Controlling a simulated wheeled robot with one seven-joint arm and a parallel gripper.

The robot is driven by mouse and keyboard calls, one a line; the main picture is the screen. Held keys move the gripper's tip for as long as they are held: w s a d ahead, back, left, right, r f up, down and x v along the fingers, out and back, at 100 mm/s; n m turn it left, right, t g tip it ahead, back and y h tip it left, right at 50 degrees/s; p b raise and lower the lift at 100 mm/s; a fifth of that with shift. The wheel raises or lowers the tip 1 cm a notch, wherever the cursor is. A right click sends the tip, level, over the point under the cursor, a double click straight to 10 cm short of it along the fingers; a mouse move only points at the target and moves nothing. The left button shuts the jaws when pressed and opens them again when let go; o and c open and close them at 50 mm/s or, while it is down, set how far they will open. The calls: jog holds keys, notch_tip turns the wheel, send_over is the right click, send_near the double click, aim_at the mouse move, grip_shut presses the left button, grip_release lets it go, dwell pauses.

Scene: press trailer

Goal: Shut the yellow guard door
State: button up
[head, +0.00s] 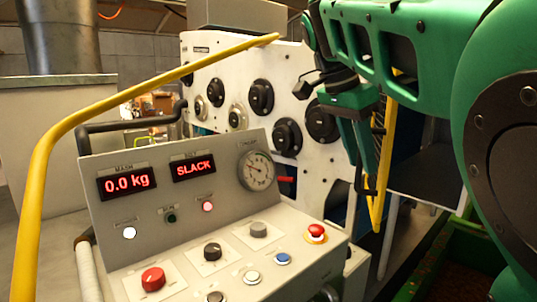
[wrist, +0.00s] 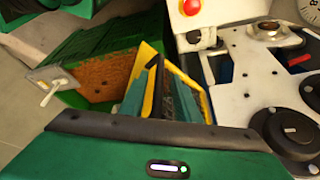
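The yellow guard door (head: 388,150) is seen nearly edge-on in the head view, beside the right edge of the white machine front. It appears to stand away from that front. In the wrist view its yellow frame (wrist: 146,62) and dark mesh (wrist: 182,98) show beyond my gripper. A dark upright bar (wrist: 159,78), apparently the door's handle, runs close to the teal fingers. My gripper (head: 364,165) points down at the door in the head view and shows from above in the wrist view (wrist: 152,98). Whether its fingers are closed on the bar is unclear.
A grey control console (head: 180,195) with buttons and displays stands in front. A curved yellow rail (head: 120,100) passes at left. The white machine front (head: 215,70) carries several black knobs. A green bin (wrist: 80,50) with brown contents lies beside the door.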

grip_shut()
